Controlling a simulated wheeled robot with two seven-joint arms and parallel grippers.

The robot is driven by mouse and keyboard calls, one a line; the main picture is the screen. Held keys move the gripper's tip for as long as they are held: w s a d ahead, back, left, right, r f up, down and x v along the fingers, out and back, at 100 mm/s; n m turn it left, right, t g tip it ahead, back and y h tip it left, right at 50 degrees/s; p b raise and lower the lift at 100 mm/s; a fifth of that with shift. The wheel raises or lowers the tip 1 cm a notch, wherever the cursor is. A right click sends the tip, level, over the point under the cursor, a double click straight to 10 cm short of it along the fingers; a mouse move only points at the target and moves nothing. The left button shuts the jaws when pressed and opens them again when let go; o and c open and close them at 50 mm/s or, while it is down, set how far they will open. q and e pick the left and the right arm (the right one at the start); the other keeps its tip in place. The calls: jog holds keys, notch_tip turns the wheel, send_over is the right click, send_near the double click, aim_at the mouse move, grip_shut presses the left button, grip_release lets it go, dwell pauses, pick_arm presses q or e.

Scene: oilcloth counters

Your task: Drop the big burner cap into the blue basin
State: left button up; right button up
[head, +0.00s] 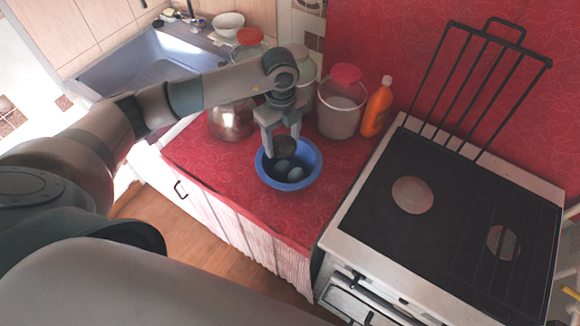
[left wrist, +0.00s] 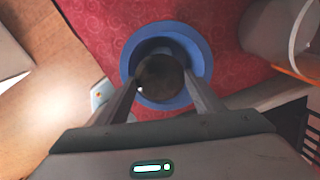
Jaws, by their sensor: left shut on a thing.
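The blue basin (head: 313,176) stands on the red counter, and its rim also shows in the left wrist view (left wrist: 201,48). My left gripper (head: 281,142) is over the basin, pointing down, shut on a dark round burner cap (head: 286,146). In the left wrist view the cap (left wrist: 160,78) sits between the two fingers (left wrist: 160,84), over the basin's opening. Under the cap, one or two greyish rounded shapes (head: 296,174) show in the basin; I cannot tell what they are. My right gripper is not in view.
A stove (head: 440,210) with a raised rack (head: 480,80) stands at right. Behind the basin are a metal pot (head: 232,122), a pale bucket (head: 340,115) and an orange bottle (head: 378,108). A sink (head: 150,62) lies at upper left. The red counter's front (head: 235,190) is clear.

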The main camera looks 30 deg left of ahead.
aim_at(282, 145)
pick_arm(q)
notch_tip(282, 145, down, 3)
jog(key=shift+f+b, duration=0.15)
jog(key=shift+b, duration=0.8)
jog(key=shift+f+b, duration=0.65)
jog(key=shift+f, duration=0.45)
jog(key=o, duration=1.1)
jog(key=shift+o, duration=0.2)
jog(key=shift+r, duration=0.1)
jog(key=shift+r, duration=0.5)
notch_tip(282, 145, up, 16)
jog(key=b, duration=0.4)
